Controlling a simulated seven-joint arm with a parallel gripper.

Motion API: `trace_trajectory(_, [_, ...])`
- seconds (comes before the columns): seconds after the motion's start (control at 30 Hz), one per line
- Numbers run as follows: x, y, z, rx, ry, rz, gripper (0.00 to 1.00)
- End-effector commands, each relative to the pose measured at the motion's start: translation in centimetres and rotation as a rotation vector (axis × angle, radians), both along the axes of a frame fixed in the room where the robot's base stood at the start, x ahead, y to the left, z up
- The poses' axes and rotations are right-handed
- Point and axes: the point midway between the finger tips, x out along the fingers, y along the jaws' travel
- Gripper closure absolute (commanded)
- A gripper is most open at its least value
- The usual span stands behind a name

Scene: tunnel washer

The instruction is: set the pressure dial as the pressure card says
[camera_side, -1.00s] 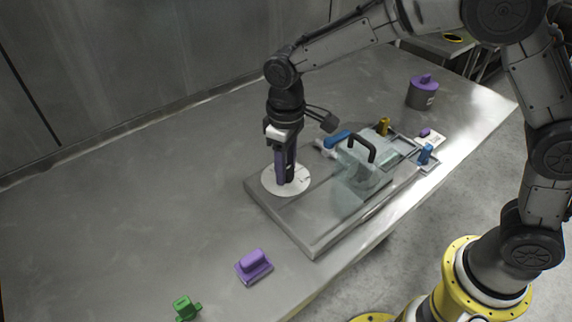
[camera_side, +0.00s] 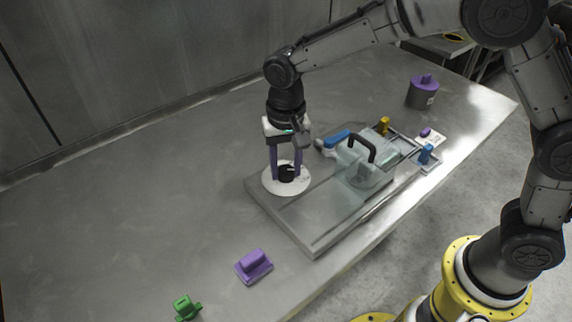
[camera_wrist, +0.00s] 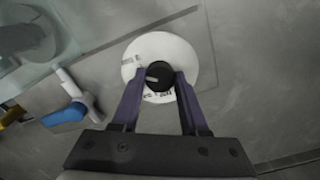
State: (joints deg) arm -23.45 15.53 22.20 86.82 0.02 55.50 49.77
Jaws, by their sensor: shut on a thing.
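The pressure dial is a white disc (camera_side: 285,190) with a round black knob (camera_side: 287,172) at its middle, on the left end of a grey base plate. In the wrist view the disc (camera_wrist: 188,55) carries small dark marks too blurred to read, and the knob (camera_wrist: 159,75) has a pale pointer mark toward the left. My gripper (camera_side: 286,174) points straight down with its purple fingers on either side of the knob. The wrist view shows the fingertips (camera_wrist: 160,78) closed against the knob. I cannot make out a readable pressure card.
A clear box with a black handle (camera_side: 361,146) and a blue lever (camera_side: 337,138) stand right of the dial. Yellow (camera_side: 384,126) and blue (camera_side: 425,154) pieces stand beyond. Purple (camera_side: 254,266) and green (camera_side: 186,307) blocks lie at front. A purple-topped pot (camera_side: 422,95) stands far right.

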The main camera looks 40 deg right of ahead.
Motion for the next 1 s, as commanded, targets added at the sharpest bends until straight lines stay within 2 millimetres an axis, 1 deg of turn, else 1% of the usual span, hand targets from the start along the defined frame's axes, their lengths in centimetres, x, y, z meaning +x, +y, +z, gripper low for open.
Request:
trace_trajectory(0.03, [0.13,0.05,0.33,0.002,-0.007,-0.026,1.00])
trace_trajectory(0.3, [0.15,0.05,0.33,0.003,-0.007,-0.121,1.00])
trace_trajectory(0.83, [0.16,0.05,0.35,0.003,-0.007,-0.147,1.00])
trace_trajectory(0.87, [0.16,0.05,0.35,0.003,-0.007,-0.147,0.54])
trace_trajectory(1.0, [0.13,0.04,0.26,0.003,-0.006,-0.146,0.29])
